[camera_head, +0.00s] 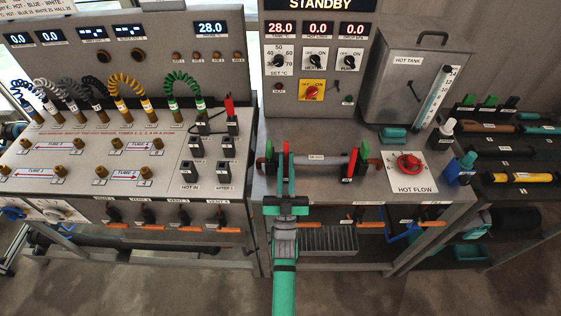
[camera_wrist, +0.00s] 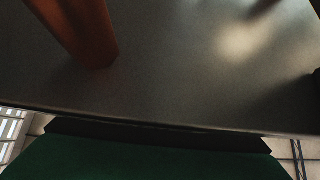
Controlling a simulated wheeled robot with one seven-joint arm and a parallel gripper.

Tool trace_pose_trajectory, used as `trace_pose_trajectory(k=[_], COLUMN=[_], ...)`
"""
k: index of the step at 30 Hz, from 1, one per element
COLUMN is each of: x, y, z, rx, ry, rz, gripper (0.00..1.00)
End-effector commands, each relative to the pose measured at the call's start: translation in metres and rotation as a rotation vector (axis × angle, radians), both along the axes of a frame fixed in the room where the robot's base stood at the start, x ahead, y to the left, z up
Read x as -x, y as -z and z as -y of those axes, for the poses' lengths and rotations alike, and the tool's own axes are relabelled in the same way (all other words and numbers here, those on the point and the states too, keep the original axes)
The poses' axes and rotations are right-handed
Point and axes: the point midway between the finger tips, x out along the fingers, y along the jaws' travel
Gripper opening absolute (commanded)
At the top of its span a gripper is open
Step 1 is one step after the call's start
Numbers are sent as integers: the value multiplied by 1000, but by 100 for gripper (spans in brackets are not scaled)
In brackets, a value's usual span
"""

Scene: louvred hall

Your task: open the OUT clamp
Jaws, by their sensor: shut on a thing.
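A grey module (camera_head: 315,160) lies across the bench between two end clamps, each with red and green parts. The right clamp (camera_head: 363,152) stands upright and clear of my arm. The left clamp (camera_head: 268,152) is partly hidden behind my gripper (camera_head: 286,158), which is shut on its red lever. Which clamp is labelled OUT cannot be read. In the wrist view, an orange-red upright part (camera_wrist: 85,35) rises at the upper left, and the fingertips cannot be made out.
A HOT FLOW plate with a red knob (camera_head: 409,163) lies right of the module. The hot tank (camera_head: 405,85) stands behind it. Upright black plugs (camera_head: 190,172) stand on the left panel. Valves with orange handles hang below the bench front.

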Motion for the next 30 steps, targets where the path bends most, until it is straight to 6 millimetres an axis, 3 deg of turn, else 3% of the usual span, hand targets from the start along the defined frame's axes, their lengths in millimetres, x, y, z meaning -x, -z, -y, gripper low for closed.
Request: trace_pose_trajectory(k=[13,14,15,25,30], x=[1,1,1,3,17], y=[-5,-5,-5,0,15], z=[0,0,0,0,1], rx=[0,0,0,0,-1], ry=[1,1,1,0,1], rz=[18,18,18,11,9], gripper=[0,19,20,20,20])
